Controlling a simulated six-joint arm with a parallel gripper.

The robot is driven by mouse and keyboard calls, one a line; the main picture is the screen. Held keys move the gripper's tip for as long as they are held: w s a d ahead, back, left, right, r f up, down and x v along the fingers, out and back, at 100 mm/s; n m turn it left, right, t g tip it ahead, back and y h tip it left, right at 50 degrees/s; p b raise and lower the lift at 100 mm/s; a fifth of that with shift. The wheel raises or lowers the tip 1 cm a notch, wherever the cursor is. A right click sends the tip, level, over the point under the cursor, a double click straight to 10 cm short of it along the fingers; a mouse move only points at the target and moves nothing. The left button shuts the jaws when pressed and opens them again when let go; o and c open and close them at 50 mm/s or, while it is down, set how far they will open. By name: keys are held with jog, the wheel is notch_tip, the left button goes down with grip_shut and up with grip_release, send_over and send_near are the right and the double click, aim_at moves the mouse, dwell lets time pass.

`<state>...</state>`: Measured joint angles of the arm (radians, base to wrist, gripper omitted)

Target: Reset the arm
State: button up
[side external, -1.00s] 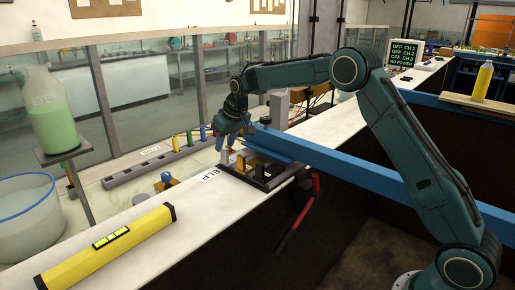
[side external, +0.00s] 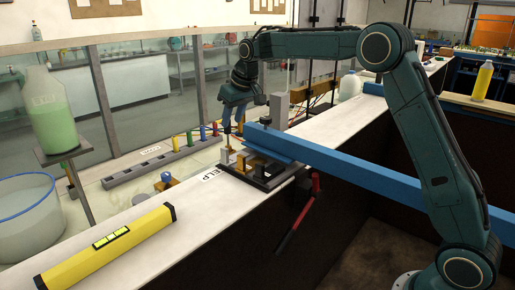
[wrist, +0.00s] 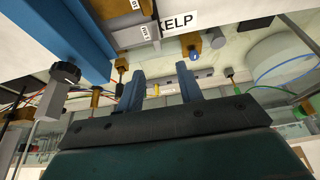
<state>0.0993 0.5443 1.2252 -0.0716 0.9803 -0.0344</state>
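My gripper (side external: 233,126) hangs from my teal arm, above the dark fixture (side external: 257,178) on the white bench top. In the wrist view its two blue fingers (wrist: 160,72) stand well apart, with nothing held between them. In the side view the fingertips look clear of the fixture's brass-coloured parts (side external: 247,160); the exact gap is hard to tell. A long blue beam (side external: 345,165) runs from beside the fixture to the right, behind my arm.
A red-handled lever (side external: 316,183) hangs at the bench's front edge. A yellow level (side external: 105,245) lies at front left. A bottle of green liquid (side external: 50,115) stands at left. Open air surrounds my upper arm.

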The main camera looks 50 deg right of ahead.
jog(key=s+a+r, duration=0.2)
jog(key=s+r, duration=0.2)
jog(key=s, duration=0.7)
jog(key=s+a+r, duration=0.2)
jog(key=s+r, duration=0.2)
jog(key=s, duration=0.6)
jog(key=s+f, duration=0.3)
jog(key=s, duration=0.7)
jog(key=s+f+t, duration=0.1)
jog(key=s+f, duration=0.3)
jog(key=s, duration=0.7)
jog(key=shift+s+a+f, duration=0.2)
jog(key=shift+a+f, duration=0.1)
jog(key=shift+a, duration=0.1)
